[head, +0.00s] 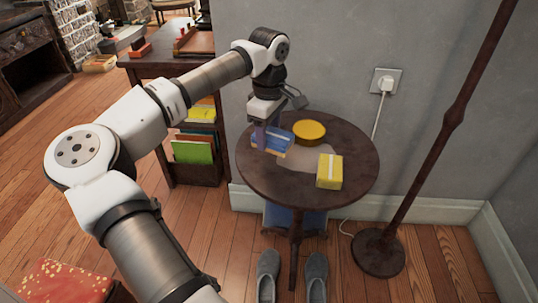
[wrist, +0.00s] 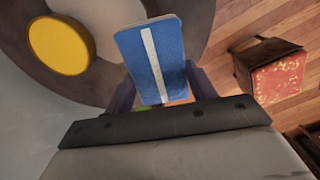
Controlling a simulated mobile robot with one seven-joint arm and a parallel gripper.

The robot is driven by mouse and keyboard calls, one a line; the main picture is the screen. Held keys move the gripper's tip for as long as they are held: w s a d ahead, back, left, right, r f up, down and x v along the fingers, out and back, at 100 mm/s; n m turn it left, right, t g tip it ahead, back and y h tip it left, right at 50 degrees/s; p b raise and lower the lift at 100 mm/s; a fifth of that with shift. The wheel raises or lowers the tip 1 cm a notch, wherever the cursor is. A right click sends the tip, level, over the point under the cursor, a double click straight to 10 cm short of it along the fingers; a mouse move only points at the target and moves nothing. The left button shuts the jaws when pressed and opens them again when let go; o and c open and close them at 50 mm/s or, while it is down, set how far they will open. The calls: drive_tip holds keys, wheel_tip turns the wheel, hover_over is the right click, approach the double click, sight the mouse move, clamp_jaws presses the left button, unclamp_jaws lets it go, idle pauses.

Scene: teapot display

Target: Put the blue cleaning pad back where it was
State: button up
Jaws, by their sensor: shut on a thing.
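The blue cleaning pad (head: 272,143) has a pale stripe. My gripper (head: 267,136) is shut on it, over the left part of a small round dark table (head: 262,189). In the wrist view the pad (wrist: 143,66) stands out between the two fingers (wrist: 165,92), its striped face toward the camera. I cannot tell whether the pad touches the tabletop. A yellow pad (head: 329,171) with a pale stripe lies on the right front of the table. A round yellow object (head: 309,131) sits at the back; it also shows in the wrist view (wrist: 61,46).
A pale patch (head: 303,158) lies on the middle of the tabletop. A lamp pole (head: 445,130) stands to the right, a dark shelf desk (head: 196,138) to the left. Grey slippers (head: 268,272) stand on the floor below. A red speckled seat (wrist: 278,76) shows at right.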

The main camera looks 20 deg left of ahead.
sight(269, 163)
drive_tip(key=shift+f+b, duration=0.45)
drive_tip(key=shift+f, duration=2.9)
drive_tip(key=shift+f, duration=0.2)
drive_tip(key=o, duration=1)
drive_tip(key=shift+r, duration=0.15)
